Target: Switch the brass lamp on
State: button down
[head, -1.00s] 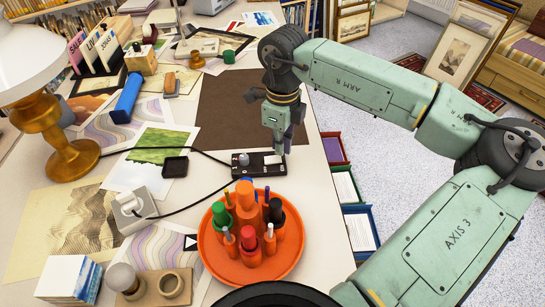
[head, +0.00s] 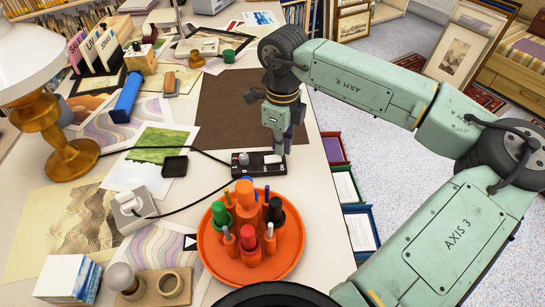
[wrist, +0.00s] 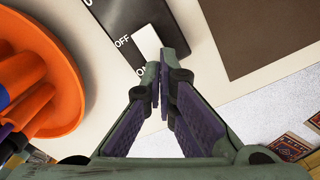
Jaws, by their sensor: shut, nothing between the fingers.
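The brass lamp (head: 66,140) stands at the left of the desk under a white shade (head: 25,50); I cannot tell whether it is lit. A dark cord runs from its base to a black switch box (head: 244,170) near the desk's right edge. In the wrist view the box (wrist: 118,18) has a white rocker (wrist: 147,40) with OFF and ON lettered beside it. My gripper (head: 279,150) points down over the rocker end of the box. Its closed, empty fingertips (wrist: 160,72) are at the rocker's ON end; I cannot tell whether they touch.
An orange round tray (head: 285,262) with pen cups stands just in front of the box. A brown mat (head: 235,105) lies behind it. A white plug block (head: 128,208) joins the box by a second cord. The floor drops away right of the desk.

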aim_at(280, 157)
jog(key=shift+f+b, duration=0.95)
jog(key=shift+f, duration=0.05)
dwell(0.4)
jog(key=shift+r+p, duration=1.7)
jog(key=shift+r, duration=1.8)
